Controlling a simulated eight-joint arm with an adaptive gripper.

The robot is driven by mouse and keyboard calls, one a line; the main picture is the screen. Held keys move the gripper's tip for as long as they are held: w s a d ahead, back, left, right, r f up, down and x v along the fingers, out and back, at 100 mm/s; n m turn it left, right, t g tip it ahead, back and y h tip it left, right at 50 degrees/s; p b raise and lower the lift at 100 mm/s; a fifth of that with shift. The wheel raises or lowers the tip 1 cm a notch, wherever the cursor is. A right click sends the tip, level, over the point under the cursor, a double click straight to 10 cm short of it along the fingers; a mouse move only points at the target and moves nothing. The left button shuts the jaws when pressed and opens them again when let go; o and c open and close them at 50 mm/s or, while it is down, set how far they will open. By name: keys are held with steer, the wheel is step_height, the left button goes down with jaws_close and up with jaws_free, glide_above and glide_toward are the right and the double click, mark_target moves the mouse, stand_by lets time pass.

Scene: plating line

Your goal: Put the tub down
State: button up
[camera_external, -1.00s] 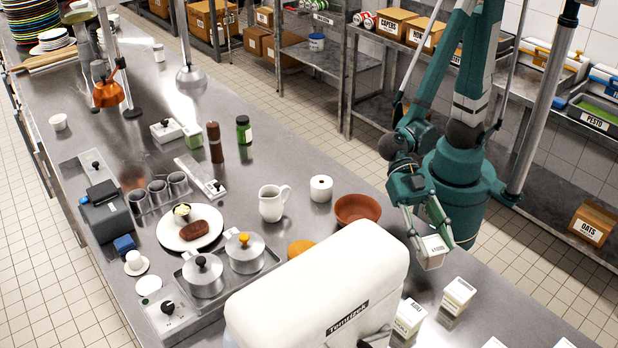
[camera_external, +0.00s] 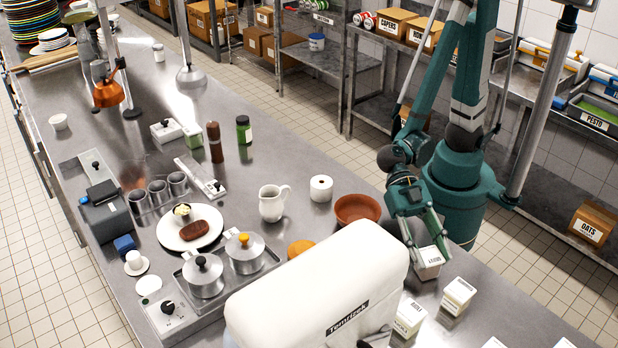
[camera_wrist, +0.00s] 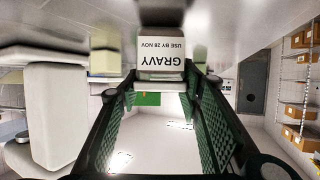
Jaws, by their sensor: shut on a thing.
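In the wrist view the tub (camera_wrist: 163,60) shows a label reading "GRAVY, USE BY 28 NOV", upside down. My gripper (camera_external: 429,252) points down and is shut on the tub, with a finger on either side. In the wrist view my gripper (camera_wrist: 162,82) has its dark green fingers at the tub. The tub is at or just above the steel counter (camera_external: 505,300); I cannot tell whether its base touches.
Similar white tubs stand close by, one to the right (camera_external: 458,296) and one nearer the camera (camera_external: 409,317). A big white machine (camera_external: 318,285) is to the left. A terracotta bowl (camera_external: 357,208) sits behind left.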

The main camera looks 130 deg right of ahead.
steer(key=shift+f, duration=0.15)
steer(key=o, duration=1)
steer(key=shift+d+r, duration=0.1)
steer(key=shift+r, duration=0.1)
steer(key=p+v, duration=0.2)
steer(key=v, duration=0.9)
steer(key=shift+s+d+p, duration=0.2)
steer(key=shift+d+p, duration=0.1)
steer(key=shift+d, duration=0.05)
steer(key=shift+r, duration=0.1)
stand_by(0.4)
